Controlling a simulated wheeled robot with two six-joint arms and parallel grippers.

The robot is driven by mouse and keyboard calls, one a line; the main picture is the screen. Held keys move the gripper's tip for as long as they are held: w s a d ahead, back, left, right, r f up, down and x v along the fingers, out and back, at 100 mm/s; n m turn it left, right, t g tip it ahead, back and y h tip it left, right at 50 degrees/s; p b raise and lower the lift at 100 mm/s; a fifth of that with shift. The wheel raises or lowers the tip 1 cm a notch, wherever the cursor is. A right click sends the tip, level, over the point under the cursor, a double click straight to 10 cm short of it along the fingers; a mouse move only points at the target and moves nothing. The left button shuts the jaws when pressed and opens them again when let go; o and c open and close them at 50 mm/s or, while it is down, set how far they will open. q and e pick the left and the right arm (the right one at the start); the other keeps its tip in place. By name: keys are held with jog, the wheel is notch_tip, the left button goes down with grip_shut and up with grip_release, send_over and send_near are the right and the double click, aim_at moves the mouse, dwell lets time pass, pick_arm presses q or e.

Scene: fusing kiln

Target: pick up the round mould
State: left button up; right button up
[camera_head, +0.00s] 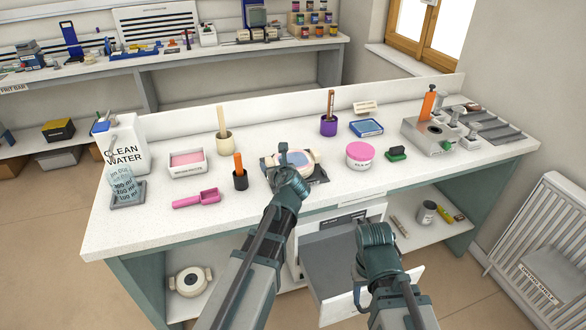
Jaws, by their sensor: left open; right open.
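A round, pale cream piece with a bluish middle (307,158) lies on a dark square plate (319,175) at the middle of the white worktop. My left gripper (292,160) is open and reaches over this piece, hiding much of its left side. I cannot tell whether the fingers touch it. Another round, white, ring-like thing with a dark centre (187,275) sits on the low shelf at the left. I cannot tell for sure which of the two is the round mould. My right gripper (374,232) is open and empty in front of the worktop, above an open drawer.
Left of the plate stand an orange-handled tool in a black cup (240,178), a pink scoop (197,199) and a white tray (187,163). Right are a pink-lidded jar (360,154) and a green-topped block (396,153). The open grey drawer (335,270) juts out below. The right front worktop is clear.

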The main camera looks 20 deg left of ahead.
aim_at(270, 161)
pick_arm(q)
jog(key=shift+d+f+b+x, duration=0.1)
jog(key=shift+b+x, duration=0.3)
jog(key=shift+x, duration=0.5)
jog(key=shift+d+f+b+x, duration=0.15)
jog(key=shift+b+x, duration=0.3)
jog(key=shift+x, duration=0.45)
jog(key=shift+d+f+b+x, duration=0.1)
jog(key=shift+b+x, duration=0.3)
jog(key=shift+x, duration=0.5)
jog(key=shift+w+a, duration=0.2)
jog(key=shift+a, duration=0.05)
grip_shut()
